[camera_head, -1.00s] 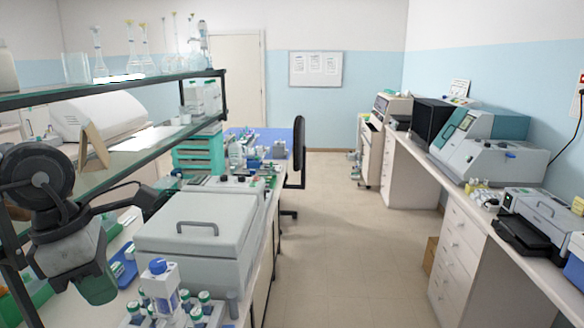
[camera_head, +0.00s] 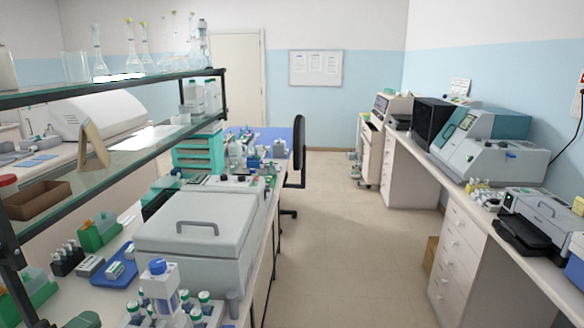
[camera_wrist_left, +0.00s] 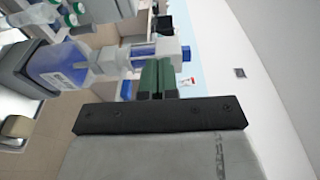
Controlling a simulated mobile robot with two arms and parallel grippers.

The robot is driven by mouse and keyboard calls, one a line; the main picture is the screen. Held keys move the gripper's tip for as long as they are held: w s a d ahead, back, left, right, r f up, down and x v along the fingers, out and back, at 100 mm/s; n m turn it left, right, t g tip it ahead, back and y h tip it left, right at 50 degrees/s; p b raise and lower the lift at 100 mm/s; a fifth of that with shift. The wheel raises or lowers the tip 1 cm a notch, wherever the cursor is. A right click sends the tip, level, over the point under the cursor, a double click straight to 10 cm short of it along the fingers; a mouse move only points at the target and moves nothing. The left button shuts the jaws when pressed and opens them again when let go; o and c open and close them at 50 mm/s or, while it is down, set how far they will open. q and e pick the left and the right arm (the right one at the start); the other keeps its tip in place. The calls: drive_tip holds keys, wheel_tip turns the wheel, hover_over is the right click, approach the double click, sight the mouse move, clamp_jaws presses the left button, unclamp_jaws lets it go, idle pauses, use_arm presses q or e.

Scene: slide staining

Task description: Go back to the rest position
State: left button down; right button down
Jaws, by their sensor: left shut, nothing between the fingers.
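My left gripper shows in the left wrist view (camera_wrist_left: 157,78). Its two green fingers are side by side, shut, with nothing between them. In the head view the left arm is almost out of the picture; only a small green piece, apparently part of it, shows at the bottom left edge. My right gripper is in neither view.
A grey lidded machine (camera_head: 195,240) stands on the left bench, with a blue-capped bottle (camera_head: 159,285) and several green-capped bottles in front. A glass shelf (camera_head: 120,85) runs above the bench. The floor (camera_head: 340,230) between the benches is clear.

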use_arm(q)
drive_tip(key=s+f+n+g+y, duration=0.3)
drive_tip(key=s+f+n+y, duration=0.1)
drive_tip(key=f+n, duration=0.35)
drive_tip(key=s+f+n+g+y, duration=0.3)
drive_tip(key=s+f+n+y, duration=0.15)
drive_tip(key=f+n, duration=0.3)
drive_tip(key=s+d+f+n+g+h, duration=0.2)
drive_tip(key=s+d+f+g, duration=0.2)
drive_tip(key=s+d, duration=0.25)
drive_tip(key=s+d+f+n+g+h, duration=0.25)
drive_tip(key=s+d+g, duration=0.2)
drive_tip(key=d, duration=0.25)
wheel_tip(320, 180, down, 30)
drive_tip(key=s+b, duration=0.1)
drive_tip(key=b, duration=0.3)
drive_tip(key=s+a+f+g+b, duration=0.1)
drive_tip(key=s+a+f+b, duration=0.1)
drive_tip(key=s+f, duration=1.4)
wheel_tip(320, 180, down, 3)
drive_tip(key=shift+s+a+f+m+g+y+b, duration=0.15)
drive_tip(key=shift+s+a+m+g+y+b, duration=0.15)
drive_tip(key=shift+a, duration=0.25)
